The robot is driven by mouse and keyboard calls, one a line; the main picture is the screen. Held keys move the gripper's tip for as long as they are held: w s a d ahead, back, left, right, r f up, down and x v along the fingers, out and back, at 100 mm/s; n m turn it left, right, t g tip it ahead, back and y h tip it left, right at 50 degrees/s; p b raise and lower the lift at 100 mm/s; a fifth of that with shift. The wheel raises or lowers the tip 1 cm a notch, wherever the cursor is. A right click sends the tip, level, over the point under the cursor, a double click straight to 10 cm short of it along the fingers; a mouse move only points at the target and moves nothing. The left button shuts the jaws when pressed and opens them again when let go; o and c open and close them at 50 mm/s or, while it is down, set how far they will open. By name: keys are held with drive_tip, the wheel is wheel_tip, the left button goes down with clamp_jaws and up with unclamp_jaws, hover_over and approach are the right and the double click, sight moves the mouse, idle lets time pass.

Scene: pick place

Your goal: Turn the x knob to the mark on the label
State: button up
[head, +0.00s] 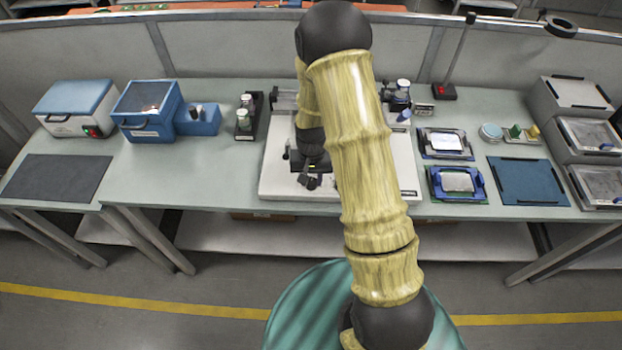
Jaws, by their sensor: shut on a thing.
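My gripper (311,182) is small and dark, below my arm's black wrist, low over the front left part of a white instrument base (276,186). It is shut on a small dark part there, which I take as the x knob; the fingers and wrist hide most of it. The label and its mark are too small or hidden to make out. My arm covers the middle of the base.
A black rack with vials (246,134) stands left of the base, with blue boxes (150,106) further left. Right are trays with blue frames (428,182), a blue mat (530,182) and stacked grey bins (560,98). A dark mat (55,178) lies far left.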

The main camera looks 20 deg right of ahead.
sight(312, 180)
drive_tip(key=n, duration=0.5)
drive_tip(key=shift+n+b, duration=0.3)
drive_tip(key=n, duration=0.5)
drive_tip(key=shift+w+d+n, duration=0.1)
drive_tip(key=shift+w+n, duration=0.05)
drive_tip(key=shift+n, duration=0.25)
drive_tip(key=o, duration=1)
wheel_tip(312, 180, up, 18)
drive_tip(key=shift+f+b, duration=0.25)
drive_tip(key=shift+b, duration=0.1)
